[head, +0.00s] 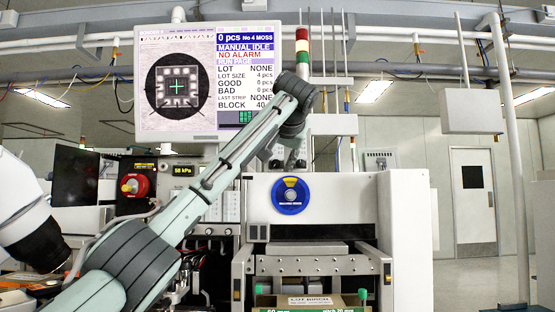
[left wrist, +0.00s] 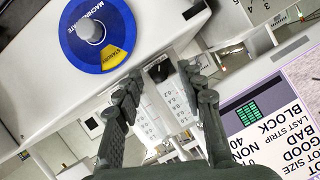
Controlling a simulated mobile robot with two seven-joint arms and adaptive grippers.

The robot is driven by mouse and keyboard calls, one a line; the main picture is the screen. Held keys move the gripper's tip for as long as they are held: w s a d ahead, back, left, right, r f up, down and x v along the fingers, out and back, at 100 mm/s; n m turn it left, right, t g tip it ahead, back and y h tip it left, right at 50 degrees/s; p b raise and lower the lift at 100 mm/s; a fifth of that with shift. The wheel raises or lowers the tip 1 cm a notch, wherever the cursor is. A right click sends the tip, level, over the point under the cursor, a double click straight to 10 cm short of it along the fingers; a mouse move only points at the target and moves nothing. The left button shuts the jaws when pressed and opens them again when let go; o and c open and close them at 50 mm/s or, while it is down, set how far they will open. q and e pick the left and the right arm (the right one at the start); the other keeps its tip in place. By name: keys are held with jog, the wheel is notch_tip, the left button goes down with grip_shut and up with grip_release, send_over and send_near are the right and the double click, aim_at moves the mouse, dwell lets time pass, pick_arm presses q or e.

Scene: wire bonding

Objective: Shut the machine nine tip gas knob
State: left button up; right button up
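A small black knob (left wrist: 159,70) shows beyond the gap, beside white panels with number scales (left wrist: 172,100). I cannot read a label on this knob, nor tell its setting. In the head view the gripper and arm hide that area. A blue disc (head: 278,202) with a grey centre and yellow sector is on the white front panel; it also shows in the left wrist view (left wrist: 112,20). My right gripper is out of view.
The monitor (head: 180,85) stands behind my left arm. A red knob (head: 134,187) and a pressure display (head: 183,170) are to the left. A signal tower (head: 302,48) rises beside the monitor. A labelled box (head: 310,300) is at the lower front.

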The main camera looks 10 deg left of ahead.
pick_arm(q)
jog(key=v, duration=1.2)
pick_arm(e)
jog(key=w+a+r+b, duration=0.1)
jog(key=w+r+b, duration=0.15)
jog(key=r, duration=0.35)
pick_arm(q)
jog(key=w+a+f+n, duration=0.1)
jog(key=w, duration=0.2)
jog(key=w+a+f+n+h+p, duration=0.1)
jog(key=w+a, duration=0.1)
jog(key=w, duration=0.1)
jog(key=w+a+f+n+h+p, duration=0.1)
jog(key=w, duration=0.2)
jog(key=shift+w+a+f+n, duration=0.1)
jog(key=shift+a+f+n, duration=0.05)
jog(key=shift+f+n, duration=0.2)
jog(key=shift+w+f, duration=0.25)
jog(key=shift+w, duration=0.15)
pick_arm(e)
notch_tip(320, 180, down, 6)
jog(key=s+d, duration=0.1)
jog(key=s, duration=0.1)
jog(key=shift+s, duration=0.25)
